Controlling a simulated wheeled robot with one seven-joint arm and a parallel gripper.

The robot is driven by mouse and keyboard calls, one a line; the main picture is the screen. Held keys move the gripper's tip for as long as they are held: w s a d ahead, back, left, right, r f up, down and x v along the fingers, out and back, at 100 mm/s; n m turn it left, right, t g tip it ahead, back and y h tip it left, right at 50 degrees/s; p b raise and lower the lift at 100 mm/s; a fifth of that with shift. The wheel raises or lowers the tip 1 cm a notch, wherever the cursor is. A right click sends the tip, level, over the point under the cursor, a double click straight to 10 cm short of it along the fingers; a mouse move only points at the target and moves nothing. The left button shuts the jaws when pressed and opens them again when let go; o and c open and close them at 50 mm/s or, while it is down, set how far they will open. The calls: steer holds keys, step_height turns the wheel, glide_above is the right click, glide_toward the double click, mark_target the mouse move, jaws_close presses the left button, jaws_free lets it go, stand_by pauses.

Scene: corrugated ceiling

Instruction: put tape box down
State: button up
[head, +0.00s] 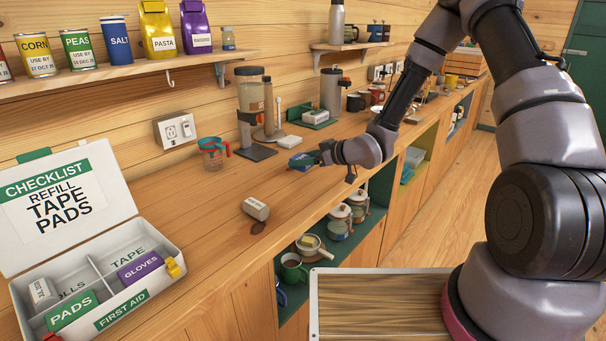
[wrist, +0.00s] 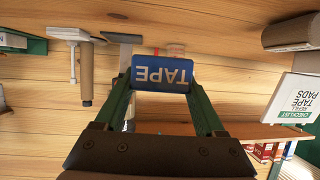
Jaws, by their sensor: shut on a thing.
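My gripper (head: 308,160) is shut on the tape box (wrist: 161,72), a blue box with white TAPE lettering. The wrist view shows it between the two green fingers. In the head view, the gripper is over the counter, right of the measuring cup; whether the box touches the counter is unclear. The open white first aid box (head: 172,285) stands at the lower left, well away from the gripper. Its compartments carry labels, including TAPE (head: 128,257). A purple gloves pack (head: 140,268) and a green pads pack (head: 73,311) are in it.
A measuring cup (head: 212,153) and coffee maker (head: 252,110) stand near the wall. Open shelves below hold jars (head: 339,220) and a green mug (head: 292,270).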

steer(key=shift+w+d+r+m+t+h, duration=0.3)
steer(key=shift+w+d+r, duration=0.1)
steer(key=shift+d+r, duration=0.2)
steer(key=shift+w+d+r+m+t+h, duration=0.2)
steer(key=shift+w+d+r+m, duration=0.2)
steer(key=shift+d, duration=0.25)
steer(key=w+d+f+m+t+h, duration=0.1)
steer(key=w+d+m+t+h, duration=0.15)
steer(key=d, duration=0.65)
steer(key=w+d+m+t+h, duration=0.1)
steer(key=d+m+h, duration=0.3)
steer(key=d, duration=0.5)
steer(key=w+d+f+m+t+h, duration=0.15)
steer(key=d+m+h, duration=0.25)
steer(key=d, duration=0.6)
step_height(320, 180, up, 3)
steer(key=n+g+y, duration=0.6)
steer(key=n+y, duration=0.6)
glide_above(303, 189)
steer(key=shift+f+h, duration=0.1)
steer(key=shift+h, duration=0.15)
steer(key=shift+w+f, duration=0.1)
steer(key=shift+f, duration=4.7)
steer(key=shift+f, duration=0.2)
